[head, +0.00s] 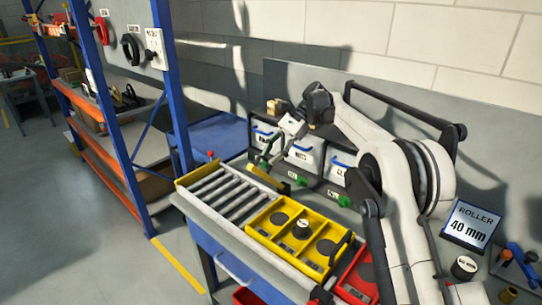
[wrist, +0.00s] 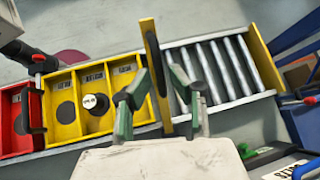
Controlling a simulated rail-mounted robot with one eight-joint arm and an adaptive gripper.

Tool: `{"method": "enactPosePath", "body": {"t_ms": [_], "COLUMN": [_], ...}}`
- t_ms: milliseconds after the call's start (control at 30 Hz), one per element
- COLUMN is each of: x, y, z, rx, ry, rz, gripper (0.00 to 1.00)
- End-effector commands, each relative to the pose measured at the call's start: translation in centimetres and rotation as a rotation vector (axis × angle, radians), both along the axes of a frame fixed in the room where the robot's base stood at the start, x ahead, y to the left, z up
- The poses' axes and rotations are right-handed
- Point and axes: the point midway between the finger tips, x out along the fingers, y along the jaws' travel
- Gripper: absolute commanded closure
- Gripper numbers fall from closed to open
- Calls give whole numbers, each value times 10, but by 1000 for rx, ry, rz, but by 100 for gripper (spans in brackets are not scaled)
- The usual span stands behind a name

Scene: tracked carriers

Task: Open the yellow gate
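The yellow gate (wrist: 152,60) is a thin upright bar across the track, between the grey rollers and the yellow tray in the wrist view. In the head view the gate (head: 265,179) shows just below my gripper (head: 268,158). In the wrist view my gripper (wrist: 158,88) is open, with one green-and-grey finger on each side of the gate and visible gaps between. I cannot tell whether either finger touches it.
A yellow tray (head: 270,229) holds dark discs and a white-topped roller (head: 302,229); a red tray (head: 345,290) adjoins it. The roller track (head: 226,194) lies left of it. White bins (head: 304,154) stand behind. A blue-framed shelf (head: 178,90) stands left. A "ROLLER 40 mm" sign (head: 470,224) stands right.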

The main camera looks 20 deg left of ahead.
Motion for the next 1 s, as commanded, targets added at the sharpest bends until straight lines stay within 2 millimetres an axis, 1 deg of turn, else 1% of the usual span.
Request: {"method": "enactPosePath", "body": {"t_ms": [367, 467, 767, 1000], "x": [2, 7, 33, 44], "y": [-1, -4, -23, -28], "z": [2, 6, 34, 45], "rx": [0, -1, 1, 0], "ry": [0, 0, 0, 0], "rz": [0, -1, -1, 0], "gripper": [72, 72, 72, 72]}}
